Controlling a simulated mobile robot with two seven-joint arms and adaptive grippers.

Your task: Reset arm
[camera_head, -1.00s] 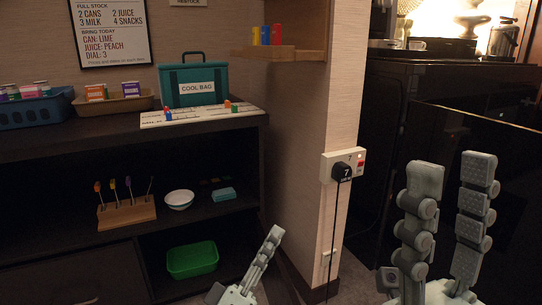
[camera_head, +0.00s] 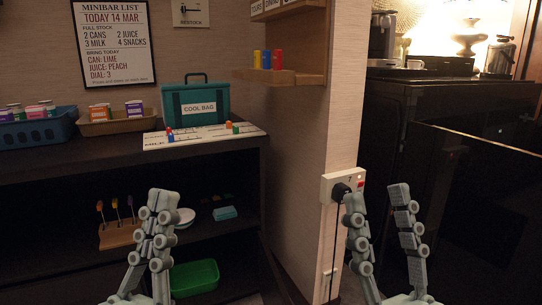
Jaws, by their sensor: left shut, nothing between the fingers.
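My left gripper (camera_head: 163,198) is raised at the lower left, in front of the dark shelf unit, with its fingers together and nothing between them. It partly hides a white bowl (camera_head: 186,218) and the left end of a green bin (camera_head: 196,276). My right gripper (camera_head: 376,193) is upright at the lower right, its two fingers spread apart with nothing between them. Its left finger overlaps the wall socket (camera_head: 330,187) and black plug in the picture; I cannot tell the distance between them.
The shelf unit top (camera_head: 100,158) carries a blue basket (camera_head: 40,131), a tan tray (camera_head: 117,124), a teal cool bag (camera_head: 196,104) and a white board (camera_head: 200,138). A wooden holder (camera_head: 120,235) stands below. A black cabinet (camera_head: 440,110) fills the right.

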